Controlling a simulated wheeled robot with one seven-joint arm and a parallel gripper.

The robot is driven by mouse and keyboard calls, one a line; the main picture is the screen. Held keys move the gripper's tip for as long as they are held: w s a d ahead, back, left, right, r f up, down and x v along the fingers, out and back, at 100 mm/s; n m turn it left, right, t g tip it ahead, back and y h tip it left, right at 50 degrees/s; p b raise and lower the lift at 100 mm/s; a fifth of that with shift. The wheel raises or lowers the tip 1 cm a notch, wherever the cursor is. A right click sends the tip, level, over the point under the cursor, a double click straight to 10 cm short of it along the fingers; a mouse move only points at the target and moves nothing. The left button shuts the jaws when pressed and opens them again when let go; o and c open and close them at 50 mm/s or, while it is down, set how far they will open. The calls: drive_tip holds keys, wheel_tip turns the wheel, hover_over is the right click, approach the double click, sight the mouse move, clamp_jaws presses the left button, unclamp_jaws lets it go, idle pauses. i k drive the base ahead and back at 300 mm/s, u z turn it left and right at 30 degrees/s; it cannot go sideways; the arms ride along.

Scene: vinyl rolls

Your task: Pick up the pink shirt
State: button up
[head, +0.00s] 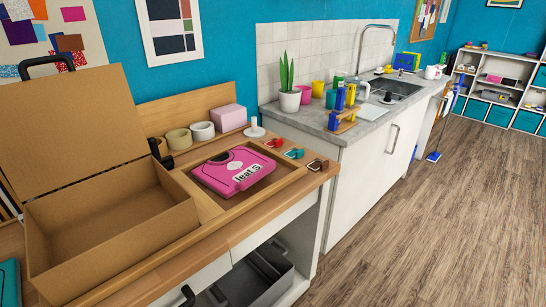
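The pink shirt (225,172) is folded flat, with a white label reading "leaf S" along its front edge. It lies in a shallow wooden tray (218,211) on the wooden worktop, right of an open cardboard box. Its upper face is uncovered. My gripper is not visible in this view.
The open cardboard box (115,232) stands close on the left with its lid up. Several rolls (202,131), a pink box (228,117) and a white stand (254,129) line the back. Colored clips (294,153) lie right of the tray. The wood floor (440,225) at right is clear.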

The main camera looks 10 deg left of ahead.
sight(237, 169)
drive_tip(key=u, duration=0.2)
drive_tip(key=i, duration=1.05)
drive_tip(key=u, duration=0.55)
